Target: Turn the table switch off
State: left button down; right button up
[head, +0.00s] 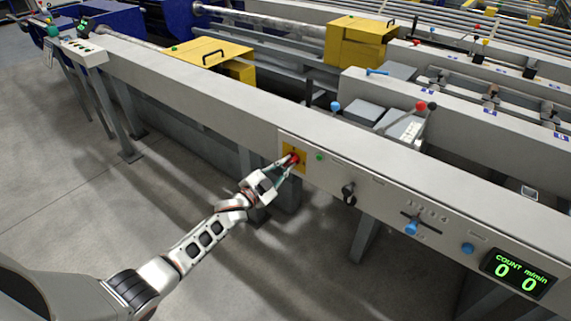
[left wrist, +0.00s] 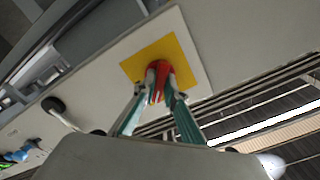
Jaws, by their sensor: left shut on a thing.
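A red switch knob (head: 294,158) sits on a square yellow plate (head: 287,151) at the left end of the pale control panel on the table's front side. In the left wrist view the red knob (left wrist: 160,68) stands out from the yellow plate (left wrist: 186,50). My left gripper (head: 285,167) reaches up to it, and its two greenish fingers are shut on the knob. The fingers hide part of the knob, so I cannot tell its exact turn. My right gripper is not in view.
Right of the knob, the panel carries a green button (head: 319,156), a black rotary handle (head: 348,194), a blue-knobbed slider (head: 411,228), another blue knob (head: 468,248) and a display (head: 518,273) reading zeros. Table legs stand behind my arm. The floor at left is clear.

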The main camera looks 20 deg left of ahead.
pick_arm(q)
jog(key=n+p, duration=0.1)
jog(key=n, duration=0.4)
jog(key=shift+n+p, duration=0.3)
jog(key=shift+n, duration=1.3)
jog(key=c, duration=2.1)
grip_release()
